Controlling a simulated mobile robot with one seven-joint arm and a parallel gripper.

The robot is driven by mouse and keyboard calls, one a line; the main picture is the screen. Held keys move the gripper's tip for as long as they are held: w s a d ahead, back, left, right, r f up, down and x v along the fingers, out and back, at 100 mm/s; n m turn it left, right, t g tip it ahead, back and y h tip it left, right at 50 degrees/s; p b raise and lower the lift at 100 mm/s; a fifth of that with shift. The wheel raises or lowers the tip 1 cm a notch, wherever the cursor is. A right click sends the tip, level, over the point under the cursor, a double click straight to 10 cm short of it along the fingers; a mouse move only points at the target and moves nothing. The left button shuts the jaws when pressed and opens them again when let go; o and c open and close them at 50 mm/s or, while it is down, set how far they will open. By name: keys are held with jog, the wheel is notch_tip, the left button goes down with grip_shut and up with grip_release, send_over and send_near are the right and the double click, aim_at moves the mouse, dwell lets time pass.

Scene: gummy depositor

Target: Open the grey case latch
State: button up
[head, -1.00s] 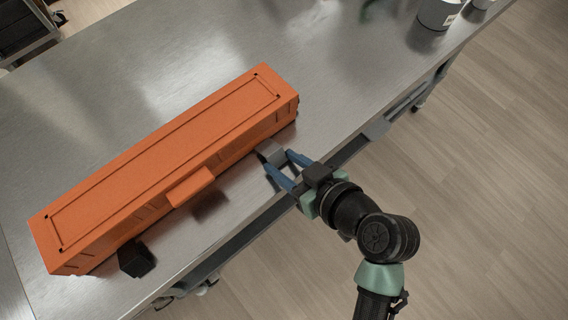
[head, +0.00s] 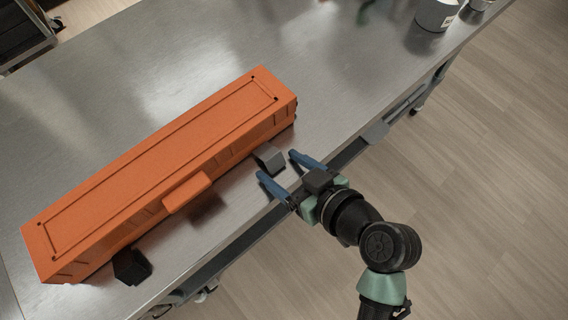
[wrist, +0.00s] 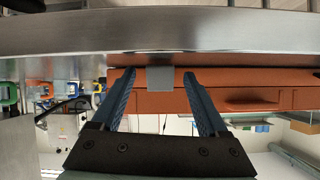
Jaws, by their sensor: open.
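The long orange case (head: 150,170) lies on the metal table. The grey latch (head: 269,158) sticks out low from its front side, near the right end, and looks folded out from the case. In the wrist view, which is upside down, the grey latch (wrist: 160,79) shows as a small grey plate against the orange case (wrist: 245,92). My gripper (head: 277,165) is open and empty, with its blue fingers pointing at the latch. In the wrist view the latch appears between the fingertips of my gripper (wrist: 158,74); whether they touch it I cannot tell.
A black latch (head: 131,265) sticks out near the case's left end, and an orange handle (head: 187,191) juts from the middle of its front. The metal table (head: 350,70) is clear behind the case. A white container (head: 436,14) stands at the far right.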

jog(key=v, duration=1.3)
jog(key=shift+p, duration=0.35)
